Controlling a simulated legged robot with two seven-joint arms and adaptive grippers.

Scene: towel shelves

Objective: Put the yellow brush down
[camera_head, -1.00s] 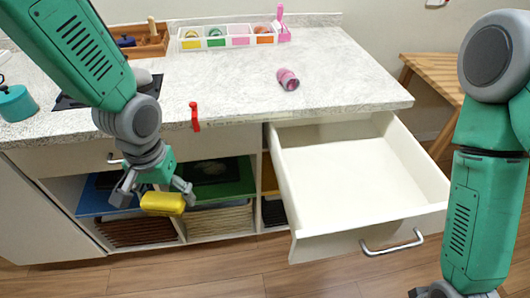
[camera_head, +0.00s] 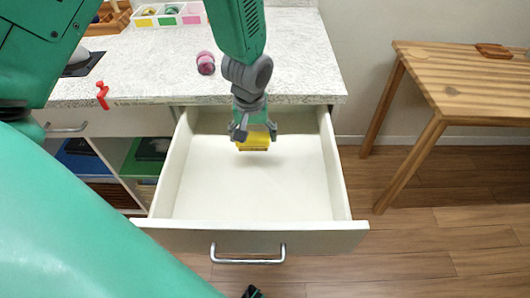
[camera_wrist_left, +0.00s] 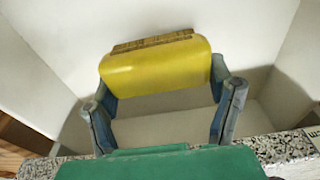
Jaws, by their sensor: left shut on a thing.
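The yellow brush (camera_head: 254,142) hangs in my left gripper (camera_head: 256,133), over the back part of the open white drawer (camera_head: 335,238). In the left wrist view, my left gripper (camera_wrist_left: 161,80) has a finger at each end of the yellow brush (camera_wrist_left: 155,72), and its brown bristle side shows along the far edge. The drawer's pale inside lies behind it. The gap between brush and drawer floor is hard to judge. A dark tip at the bottom edge of the head view may belong to my right gripper (camera_head: 252,292); its jaws are not visible.
The drawer is empty apart from what my arm hides. A speckled counter (camera_head: 150,70) holds a pink cup-like item (camera_head: 206,63), a red item (camera_head: 102,95) and a divided tray (camera_head: 170,14). A wooden table (camera_head: 460,85) stands at the right.

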